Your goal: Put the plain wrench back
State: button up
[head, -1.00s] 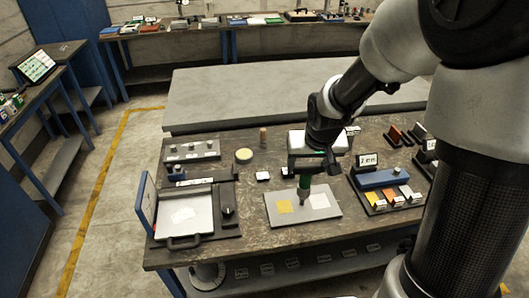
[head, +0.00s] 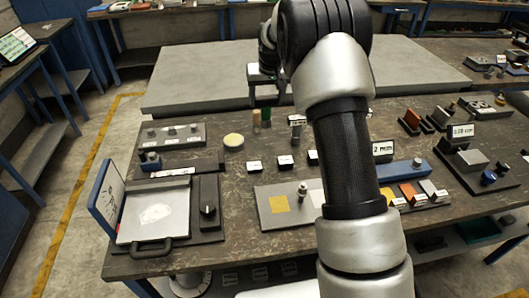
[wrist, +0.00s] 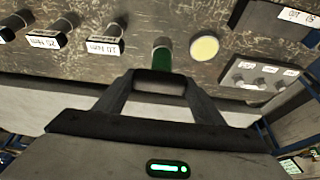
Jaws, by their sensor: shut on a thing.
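My gripper (head: 267,82) is over the back part of the workbench, with its jaws around a green-handled tool (head: 266,117). In the wrist view my gripper (wrist: 160,78) has the green handle (wrist: 162,60) between its fingertips, with a dull rounded end beyond it. I cannot tell whether this tool is the plain wrench. In the head view it shows just right of a wooden peg (head: 257,121); whether it touches the bench is unclear. No other wrench can be made out.
A grey plate (head: 270,219) with a yellow square and a small metal fitting (head: 302,190) lies at front. White labels (head: 286,161) stand behind it. A round cream disc (head: 233,140) and a knob rack (head: 171,135) are left. A blue block (head: 405,170) is right.

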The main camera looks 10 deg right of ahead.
aim_at(265, 121)
jog(key=shift+w+a+f, duration=0.15)
jog(key=shift+w+f, duration=0.15)
jog(key=shift+w, duration=0.2)
notch_tip(265, 121, down, 10)
jog(key=shift+w+r, duration=0.1)
jog(key=shift+r, duration=0.15)
jog(key=shift+b, duration=0.3)
jog(key=shift+f, duration=0.15)
jog(key=o, duration=1.5)
